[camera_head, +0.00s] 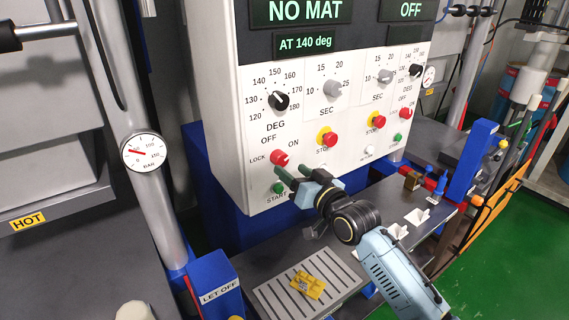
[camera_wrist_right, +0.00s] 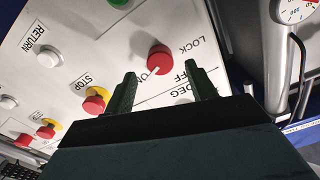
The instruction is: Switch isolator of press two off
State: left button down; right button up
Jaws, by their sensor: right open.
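On the white control panel (camera_head: 235,130), a red isolator knob (camera_head: 281,157) sits at the lower left, with LOCK, OFF and ON printed around it. A second red isolator knob (camera_head: 406,112) is at the panel's right side. Which one is press two's is not readable. My right gripper (camera_head: 293,171) is open just in front of and slightly below the left knob. In the right wrist view, the red knob (camera_wrist_right: 160,57) shows ahead between the spread fingers, apart from them. Its white mark appears to face ON. My left gripper is not in view.
A green start button (camera_head: 278,188) is close by the gripper, and red stop buttons (camera_head: 328,139) (camera_head: 377,121) are to the right. Black dials (camera_head: 279,100) are above. A dark shelf with a yellow item (camera_head: 308,286) lies below. A pressure gauge (camera_head: 144,152) stands left.

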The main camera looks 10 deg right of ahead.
aim_at(283, 163)
jog(key=shift+x, duration=2.25)
jog(key=shift+c, duration=0.5)
jog(key=c, duration=0.9)
